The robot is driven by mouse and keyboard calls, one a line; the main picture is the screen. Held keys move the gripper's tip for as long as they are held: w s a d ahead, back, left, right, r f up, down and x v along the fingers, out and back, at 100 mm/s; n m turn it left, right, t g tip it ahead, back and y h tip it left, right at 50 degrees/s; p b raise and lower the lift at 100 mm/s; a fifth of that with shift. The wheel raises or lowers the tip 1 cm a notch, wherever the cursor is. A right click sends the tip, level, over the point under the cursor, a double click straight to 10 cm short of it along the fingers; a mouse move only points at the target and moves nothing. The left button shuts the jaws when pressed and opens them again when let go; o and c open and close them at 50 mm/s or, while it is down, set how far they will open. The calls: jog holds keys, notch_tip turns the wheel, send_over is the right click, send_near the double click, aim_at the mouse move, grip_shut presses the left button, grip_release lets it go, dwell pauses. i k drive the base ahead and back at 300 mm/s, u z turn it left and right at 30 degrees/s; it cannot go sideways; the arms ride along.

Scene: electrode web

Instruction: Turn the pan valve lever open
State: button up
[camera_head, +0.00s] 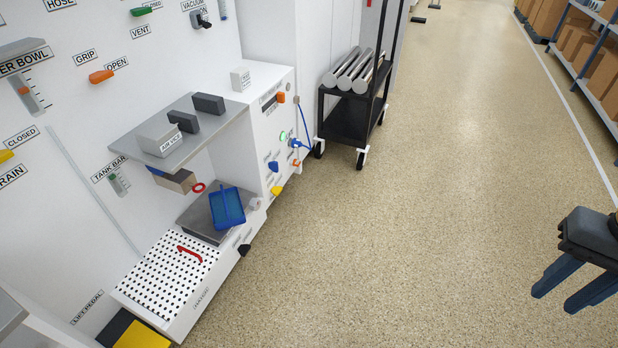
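No lever in view carries a label I can read as pan valve. A red curved handle (190,254) lies on the white perforated tray top (165,275) at lower left. A black knob (244,249) sticks out of the front of the low unit, right of that tray. The small labels beside it are too small to read. My gripper (556,299) is at the far right edge, over open floor and well away from the panel. Its two blue fingers are apart, with nothing between them.
A blue tray (227,207) lies on a dark plate. A grey shelf (193,135) with boxes juts out above it. A black cart (352,112) stands at the back. The speckled floor (420,220) is clear between panel and gripper.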

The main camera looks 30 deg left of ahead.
aim_at(276, 191)
jog(key=u, duration=0.2)
jog(key=i, duration=0.9)
jog(key=u, duration=1.2)
jog(key=i, duration=0.7)
jog(key=u, duration=0.7)
